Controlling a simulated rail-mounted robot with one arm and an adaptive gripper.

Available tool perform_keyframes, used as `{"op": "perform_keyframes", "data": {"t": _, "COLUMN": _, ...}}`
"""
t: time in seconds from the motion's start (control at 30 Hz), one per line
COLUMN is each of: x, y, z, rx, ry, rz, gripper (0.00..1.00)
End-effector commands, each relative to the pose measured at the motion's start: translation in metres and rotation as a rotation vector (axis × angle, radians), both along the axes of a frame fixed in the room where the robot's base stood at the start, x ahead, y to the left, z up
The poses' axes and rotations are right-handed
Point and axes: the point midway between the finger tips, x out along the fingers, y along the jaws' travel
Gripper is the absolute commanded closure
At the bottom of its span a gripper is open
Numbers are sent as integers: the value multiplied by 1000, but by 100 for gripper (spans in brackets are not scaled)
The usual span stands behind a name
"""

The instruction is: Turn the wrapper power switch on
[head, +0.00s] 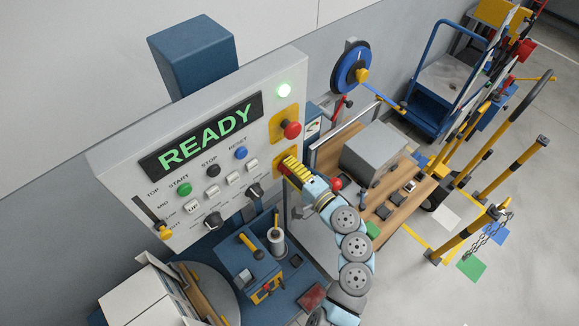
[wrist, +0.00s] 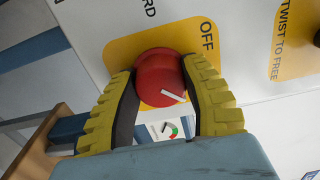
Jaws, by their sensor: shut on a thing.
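The wrapper power switch is a red round knob (wrist: 160,78) on a yellow plate (wrist: 128,46) in the wrist view. The plate carries the word OFF beside the knob; other lettering is hidden. A short white mark shows on the knob's lower right, pointing away from the OFF label. My gripper (head: 289,167) has its yellow ribbed fingers on both sides of the knob, shut on it. In the head view, my gripper covers the knob, at the lower right of the grey control panel (head: 120,160).
A red mushroom button (head: 291,129) sits just above my gripper. A selector knob (head: 255,191) is close at left. A wooden bench (head: 400,190) with a grey box (head: 374,152) stands at right.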

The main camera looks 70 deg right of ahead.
Motion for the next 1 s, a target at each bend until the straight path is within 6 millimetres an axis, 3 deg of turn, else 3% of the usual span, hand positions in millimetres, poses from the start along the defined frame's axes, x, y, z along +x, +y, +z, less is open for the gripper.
{"op": "perform_keyframes", "data": {"t": 0.43, "x": 1, "y": 1, "z": -3, "rx": 10, "ry": 0, "rz": 2, "gripper": 90}}
{"op": "perform_keyframes", "data": {"t": 0.47, "x": 1, "y": 1, "z": -3, "rx": 10, "ry": 0, "rz": 2, "gripper": 45}}
{"op": "perform_keyframes", "data": {"t": 0.53, "x": 1, "y": 1, "z": -2, "rx": 10, "ry": 0, "rz": 2, "gripper": 25}}
{"op": "perform_keyframes", "data": {"t": 1.0, "x": -9, "y": 3, "z": -1, "rx": 6, "ry": -3, "rz": -3, "gripper": 23}}
